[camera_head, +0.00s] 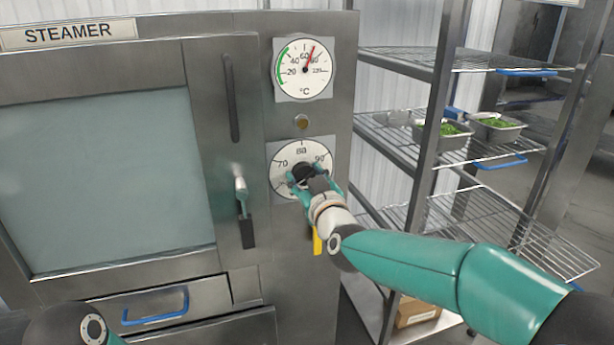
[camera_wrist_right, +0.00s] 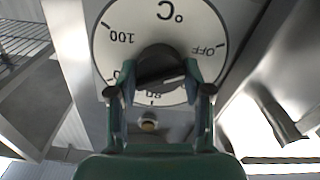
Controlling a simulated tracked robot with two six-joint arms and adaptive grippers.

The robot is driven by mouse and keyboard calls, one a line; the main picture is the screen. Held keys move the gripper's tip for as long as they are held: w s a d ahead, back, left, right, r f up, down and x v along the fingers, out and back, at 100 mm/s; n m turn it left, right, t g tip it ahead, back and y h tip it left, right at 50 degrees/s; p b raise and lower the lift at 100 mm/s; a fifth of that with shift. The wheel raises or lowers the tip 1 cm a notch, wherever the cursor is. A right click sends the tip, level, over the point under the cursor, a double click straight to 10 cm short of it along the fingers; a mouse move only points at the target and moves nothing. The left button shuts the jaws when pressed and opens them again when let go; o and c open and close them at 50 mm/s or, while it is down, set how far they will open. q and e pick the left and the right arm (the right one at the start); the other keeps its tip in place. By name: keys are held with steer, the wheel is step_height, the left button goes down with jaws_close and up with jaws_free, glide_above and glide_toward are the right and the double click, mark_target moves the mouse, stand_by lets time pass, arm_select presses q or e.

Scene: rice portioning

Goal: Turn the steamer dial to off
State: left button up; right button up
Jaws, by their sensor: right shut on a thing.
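The steamer (camera_head: 240,60) fills the left of the head view. Its round white temperature dial (camera_head: 281,185) is on the right-hand panel, with 70, 80 and 90 legible. The wrist view shows the dial face (camera_wrist_right: 120,55) upside down, with 100 and OFF legible. My right gripper (camera_head: 305,178) is shut on the dark dial knob (camera_wrist_right: 158,62), one finger on each side of it. The number nearest the mark is hidden by a finger. My left gripper is out of view.
A thermometer gauge (camera_head: 304,69) sits above the dial, with a small round lamp (camera_head: 301,122) between them. The steamer door handle (camera_head: 243,205) is left of the dial. A wire rack (camera_head: 430,110) with trays of greens (camera_head: 497,127) stands to the right.

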steer(key=shift+f, duration=0.55)
steer(key=o, duration=1.1)
steer(key=shift+r, duration=0.1)
steer(key=shift+o, duration=0.2)
steer(key=shift+r, duration=0.2)
steer(key=v, duration=1.2)
steer(key=shift+d, duration=0.1)
